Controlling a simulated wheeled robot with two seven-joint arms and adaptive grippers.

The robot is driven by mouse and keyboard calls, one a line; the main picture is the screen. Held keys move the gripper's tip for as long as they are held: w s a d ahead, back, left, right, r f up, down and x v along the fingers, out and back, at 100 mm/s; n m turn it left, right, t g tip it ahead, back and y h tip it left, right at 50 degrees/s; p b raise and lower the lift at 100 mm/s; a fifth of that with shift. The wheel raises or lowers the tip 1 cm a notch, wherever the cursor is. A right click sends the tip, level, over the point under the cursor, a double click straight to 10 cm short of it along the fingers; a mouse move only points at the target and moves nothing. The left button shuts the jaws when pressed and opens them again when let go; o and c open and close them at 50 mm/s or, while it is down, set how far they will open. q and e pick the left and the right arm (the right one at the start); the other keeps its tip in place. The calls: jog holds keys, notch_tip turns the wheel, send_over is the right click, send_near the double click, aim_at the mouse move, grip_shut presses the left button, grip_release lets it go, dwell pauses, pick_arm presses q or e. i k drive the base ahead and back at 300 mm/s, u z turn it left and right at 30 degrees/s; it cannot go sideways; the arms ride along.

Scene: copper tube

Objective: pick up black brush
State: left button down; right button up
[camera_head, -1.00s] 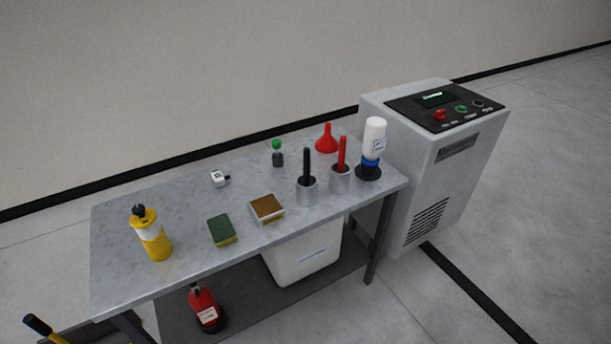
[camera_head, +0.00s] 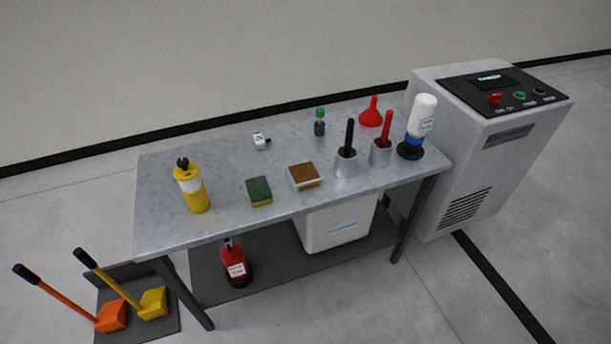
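A black brush (camera_head: 349,134) stands upright with its black handle up in a grey metal cup (camera_head: 345,164) on the right part of the table. Its lower end is hidden inside the cup. A similar red-handled brush (camera_head: 386,128) stands in a second grey cup (camera_head: 380,155) just to its right. Neither of my grippers shows in the head view.
A grey machine cabinet (camera_head: 470,165) stands at right.

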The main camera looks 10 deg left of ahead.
aim_at(349, 140)
jog(key=z, duration=0.3)
jog(key=i, duration=1)
jog(key=u, duration=0.3)
